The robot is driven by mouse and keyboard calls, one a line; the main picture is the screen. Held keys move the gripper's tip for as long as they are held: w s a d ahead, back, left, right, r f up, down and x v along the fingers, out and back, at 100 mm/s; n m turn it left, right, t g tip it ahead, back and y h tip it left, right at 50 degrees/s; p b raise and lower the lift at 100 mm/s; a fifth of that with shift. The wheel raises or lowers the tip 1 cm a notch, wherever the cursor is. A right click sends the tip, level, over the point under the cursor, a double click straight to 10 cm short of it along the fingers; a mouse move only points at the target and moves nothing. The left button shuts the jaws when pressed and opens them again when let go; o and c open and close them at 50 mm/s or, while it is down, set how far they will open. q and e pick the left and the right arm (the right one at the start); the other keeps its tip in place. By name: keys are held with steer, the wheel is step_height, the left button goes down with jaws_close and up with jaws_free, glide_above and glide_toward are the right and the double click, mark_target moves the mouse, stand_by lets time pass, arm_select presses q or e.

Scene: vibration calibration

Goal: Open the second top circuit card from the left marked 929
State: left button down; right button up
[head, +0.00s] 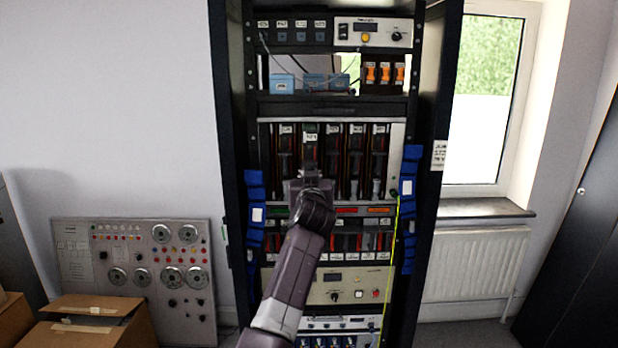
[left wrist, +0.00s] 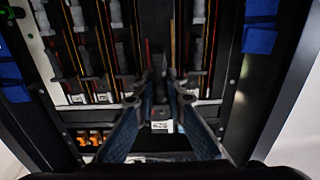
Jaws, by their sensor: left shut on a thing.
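The rack's upper card row holds several dark circuit cards with white labels along the top. The second card from the left (head: 310,139) has a green patch and a white label that sits lower and looks larger than its neighbours' labels, as if the card stands forward of them. Its number is too small to read surely. My left gripper (head: 309,172) is in front of this card, below its label, and hides its lower part. In the left wrist view, which looks upside down, the gripper (left wrist: 160,92) is shut on the card, with the card's label (left wrist: 162,126) between the fingers.
Neighbouring cards (head: 334,150) stand close on both sides. Blue straps (head: 255,215) hang at the rack's sides, and a yellow cable (head: 396,235) runs down the right. Blue boxes (head: 282,84) sit on the shelf above. A control panel (head: 140,265) and cardboard boxes (head: 95,305) stand left.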

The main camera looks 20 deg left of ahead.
arm_select(q)
steer(key=c, duration=2.1)
jaws_free()
steer(key=shift+f, duration=0.1)
steer(key=shift+o, duration=0.8)
steer(key=v, duration=1.2)
arm_select(e)
steer(key=shift+s, duration=0.55)
